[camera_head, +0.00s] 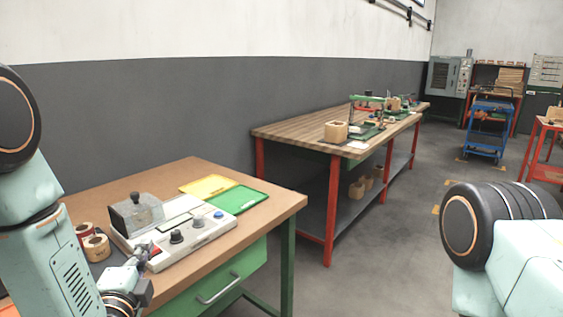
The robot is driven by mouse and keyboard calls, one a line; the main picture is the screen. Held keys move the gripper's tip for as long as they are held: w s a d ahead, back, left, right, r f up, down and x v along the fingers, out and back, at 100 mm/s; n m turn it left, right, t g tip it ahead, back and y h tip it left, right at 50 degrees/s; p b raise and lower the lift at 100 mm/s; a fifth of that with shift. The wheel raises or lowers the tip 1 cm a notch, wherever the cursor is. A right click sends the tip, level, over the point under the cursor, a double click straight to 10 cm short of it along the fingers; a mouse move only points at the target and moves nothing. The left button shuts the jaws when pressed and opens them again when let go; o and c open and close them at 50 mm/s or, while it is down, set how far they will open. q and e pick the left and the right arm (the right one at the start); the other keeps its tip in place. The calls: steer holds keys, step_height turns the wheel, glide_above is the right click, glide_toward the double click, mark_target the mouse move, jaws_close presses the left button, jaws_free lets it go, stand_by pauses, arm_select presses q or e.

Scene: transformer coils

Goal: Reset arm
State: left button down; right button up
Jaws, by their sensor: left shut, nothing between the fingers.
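My left arm comes in from the left, bent. Its gripper (147,252) is low at the front edge of the near workbench, shut and empty, in front of the grey test device. The device (190,238) has dark knobs, a blue button, a red part and a clear cover at its left end. The gripper overlaps its front left part in the picture; I cannot tell whether they touch. Two copper-coloured coils (96,247) stand left of the device. My right arm shows at the lower right, but its gripper is out of view.
The near workbench (262,190) has a brown top, and a yellow tray (208,186) and a green tray (237,200) lie behind the device. A longer wooden bench (290,131) stands beyond it. A blue cart (484,127) stands farther back. Open grey floor lies to the right.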

arm_select(q)
steer(key=s+d+f+n+g+h, duration=0.1)
steer(key=s+d+f+n+g, duration=0.1)
steer(key=s+f+n+g, duration=0.55)
steer(key=s+d+f+n+g+h, duration=0.15)
steer(key=s+f+n, duration=0.35)
steer(key=f, duration=0.6)
steer(key=s+f+n+g, duration=0.2)
steer(key=s+f+g, duration=0.2)
steer(key=s, duration=0.8)
steer(key=s+d+f+n+g, duration=0.1)
steer(key=s+f+g, duration=0.4)
steer(key=s, duration=0.7)
steer(key=shift+s+d+f+n, duration=0.2)
steer(key=shift+s+f+n, duration=0.15)
steer(key=shift+f+n, duration=0.35)
